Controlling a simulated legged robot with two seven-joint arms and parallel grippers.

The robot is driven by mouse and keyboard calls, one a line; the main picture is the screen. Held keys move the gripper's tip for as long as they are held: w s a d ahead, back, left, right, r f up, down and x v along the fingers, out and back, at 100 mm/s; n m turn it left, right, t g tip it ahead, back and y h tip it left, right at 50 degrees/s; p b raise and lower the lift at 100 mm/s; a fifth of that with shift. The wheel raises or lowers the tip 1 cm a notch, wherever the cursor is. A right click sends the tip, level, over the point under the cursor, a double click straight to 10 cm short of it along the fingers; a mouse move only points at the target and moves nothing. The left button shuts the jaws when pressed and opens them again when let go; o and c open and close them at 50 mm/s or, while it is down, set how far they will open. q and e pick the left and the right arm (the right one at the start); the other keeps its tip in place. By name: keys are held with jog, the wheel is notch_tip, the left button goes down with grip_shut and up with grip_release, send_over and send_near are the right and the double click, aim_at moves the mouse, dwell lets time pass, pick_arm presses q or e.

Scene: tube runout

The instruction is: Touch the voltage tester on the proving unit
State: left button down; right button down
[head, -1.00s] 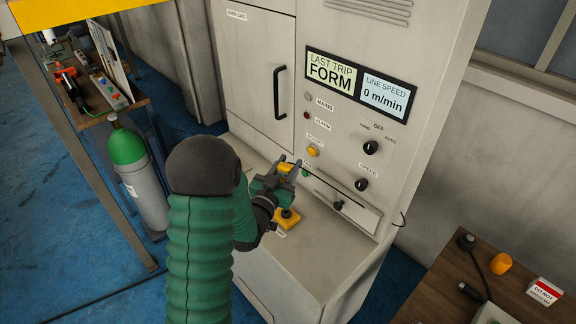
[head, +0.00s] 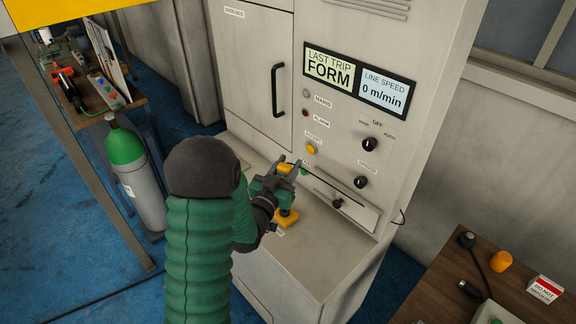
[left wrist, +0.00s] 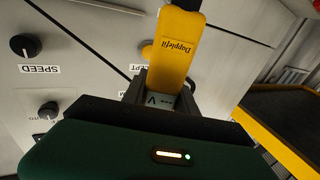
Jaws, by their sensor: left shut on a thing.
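My left gripper (head: 289,169) is in front of the cabinet's lower control panel, above its ledge. It is shut on the voltage tester (left wrist: 175,52), a yellow body with black lettering, a black end and a small display. The tester is barely distinguishable in the head view. A yellow block with a dark top, apparently the proving unit (head: 287,218), is on the ledge just below the gripper. The wrist and gripper partly cover it. I cannot see contact between tester and block. My right gripper is not in view.
The grey cabinet (head: 330,135) has knobs, buttons and a thin black line across its lower panel. A wooden table (head: 440,290) with small items is at lower right. A green-topped gas cylinder (head: 140,180) and a workbench stand left. The ledge's right part is clear.

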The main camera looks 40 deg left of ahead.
pick_arm(q)
jog(key=shift+f+b, duration=0.9)
jog(key=shift+f, duration=0.1)
jog(key=shift+r, duration=0.1)
dwell(0.5)
notch_tip(320, 180, up, 6)
jog(key=p, duration=0.4)
